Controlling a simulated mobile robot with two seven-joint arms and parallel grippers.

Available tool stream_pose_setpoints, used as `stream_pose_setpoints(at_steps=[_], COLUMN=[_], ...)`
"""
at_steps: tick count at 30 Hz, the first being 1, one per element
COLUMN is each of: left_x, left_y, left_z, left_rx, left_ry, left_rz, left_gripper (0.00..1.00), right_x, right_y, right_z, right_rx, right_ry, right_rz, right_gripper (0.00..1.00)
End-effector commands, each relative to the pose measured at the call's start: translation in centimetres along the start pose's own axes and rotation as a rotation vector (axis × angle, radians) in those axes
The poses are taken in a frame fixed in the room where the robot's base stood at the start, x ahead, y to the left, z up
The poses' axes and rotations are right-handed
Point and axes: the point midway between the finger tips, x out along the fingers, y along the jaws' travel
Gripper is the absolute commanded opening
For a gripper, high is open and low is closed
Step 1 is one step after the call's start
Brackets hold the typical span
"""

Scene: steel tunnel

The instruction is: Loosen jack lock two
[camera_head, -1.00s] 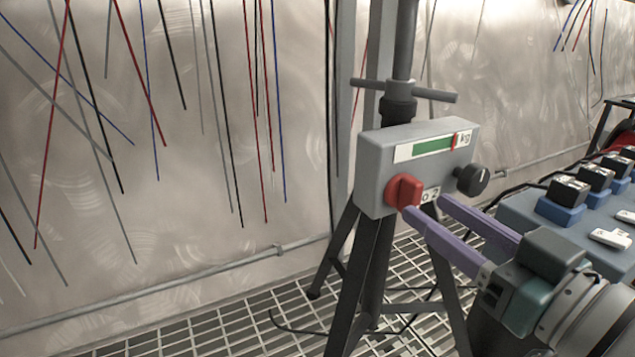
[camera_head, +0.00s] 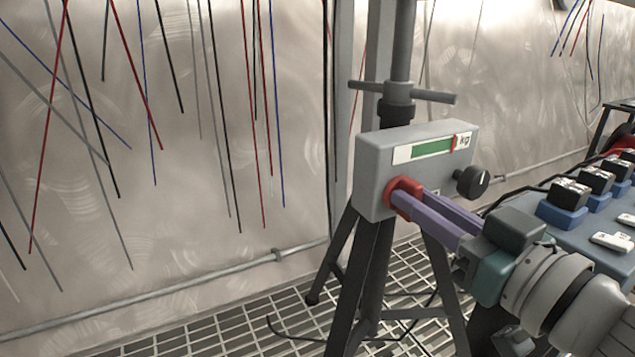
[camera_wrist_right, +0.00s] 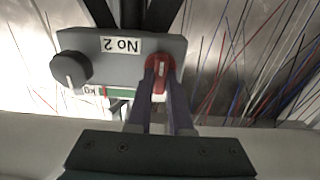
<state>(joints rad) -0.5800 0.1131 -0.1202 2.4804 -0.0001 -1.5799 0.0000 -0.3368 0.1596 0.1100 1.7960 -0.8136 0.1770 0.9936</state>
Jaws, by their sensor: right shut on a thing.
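Jack two is a dark stand (camera_head: 375,262) with a grey box (camera_head: 372,172) on its column, marked "No 2" in the right wrist view (camera_wrist_right: 120,45). A red knob (camera_head: 403,194) sits on the box's front face, and it also shows in the right wrist view (camera_wrist_right: 160,68). A black dial (camera_head: 473,181) is on the box's right side. My right gripper (camera_head: 416,203) is shut on the red knob, with its purple fingers on either side of it. The fingers hide part of the knob. My left gripper is not in view.
A grey T-bar (camera_head: 428,95) crosses the column above the box. Coloured wires (camera_head: 250,110) hang along the steel wall at the left. The floor is metal grating (camera_head: 230,335).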

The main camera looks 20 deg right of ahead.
Motion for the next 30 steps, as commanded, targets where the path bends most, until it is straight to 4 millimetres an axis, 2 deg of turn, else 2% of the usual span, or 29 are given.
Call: stream_pose_setpoints(at_steps=[17, 23, 30], left_x=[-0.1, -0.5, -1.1], left_y=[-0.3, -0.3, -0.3], left_z=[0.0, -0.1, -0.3], left_rx=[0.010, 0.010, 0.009], left_ry=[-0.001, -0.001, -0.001], left_rz=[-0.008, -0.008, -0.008], left_gripper=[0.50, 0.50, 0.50], right_x=[0.0, 0.0, 0.0], right_y=[0.0, -0.1, -0.1], right_z=[0.0, -0.1, -0.1], right_rx=[-0.023, -0.110, -0.305], right_ry=[0.000, 0.001, 0.000], right_rz=[0.001, 0.001, 0.001], right_gripper=[0.00, 0.00, 0.00])
